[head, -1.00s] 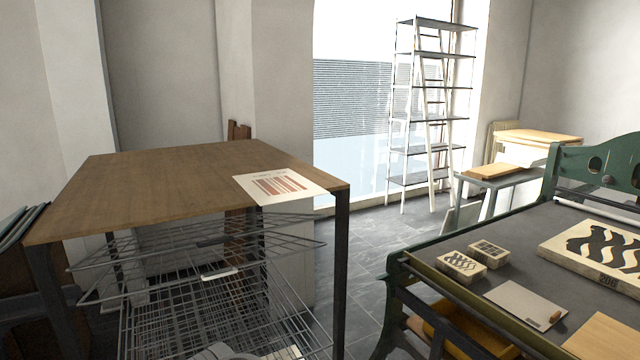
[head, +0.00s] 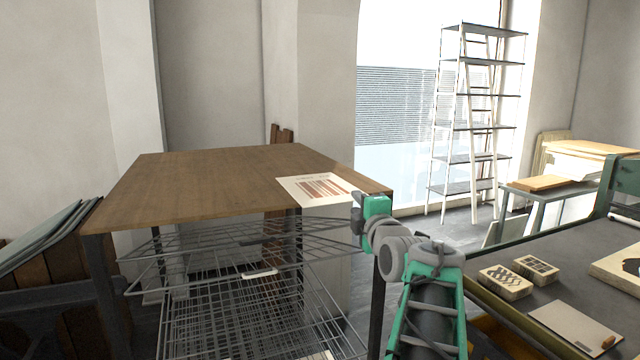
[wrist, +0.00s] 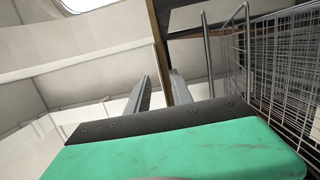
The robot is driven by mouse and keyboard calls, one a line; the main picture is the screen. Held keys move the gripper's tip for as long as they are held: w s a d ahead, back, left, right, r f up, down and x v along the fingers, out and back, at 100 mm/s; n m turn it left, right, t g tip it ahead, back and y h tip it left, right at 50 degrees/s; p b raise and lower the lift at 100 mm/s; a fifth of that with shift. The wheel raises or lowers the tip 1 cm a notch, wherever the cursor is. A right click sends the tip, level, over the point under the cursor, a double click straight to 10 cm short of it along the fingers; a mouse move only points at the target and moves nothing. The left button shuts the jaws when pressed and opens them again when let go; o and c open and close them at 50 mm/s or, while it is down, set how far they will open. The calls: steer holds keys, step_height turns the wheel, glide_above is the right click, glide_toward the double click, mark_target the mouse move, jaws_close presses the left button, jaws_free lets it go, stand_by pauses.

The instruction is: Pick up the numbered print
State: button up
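A cream print (head: 318,189) with a block of red-brown vertical bars and a small line of lettering lies flat on the brown tabletop (head: 205,180). It is at the right front corner, its front edge at or slightly over the table's edge. No number is legible. My gripper shows in the head view as a green and grey end beside that corner, close to the print's right side; its fingertips are not clear there. In the wrist view my gripper's (wrist: 160,88) two grey fingers stand apart with nothing between them. I cannot make out the print in that view.
A wire drying rack (head: 235,300) stands under the tabletop; its wires also show in the wrist view (wrist: 285,65). At right, a dark press bed holds two small blocks (head: 506,282) and a pale sheet (head: 570,328). A shelf unit (head: 470,95) stands by the window.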

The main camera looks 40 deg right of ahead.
steer(key=x, duration=0.3)
steer(key=shift+s, duration=0.1)
steer(key=shift+c, duration=0.2)
jaws_close()
stand_by(1.0)
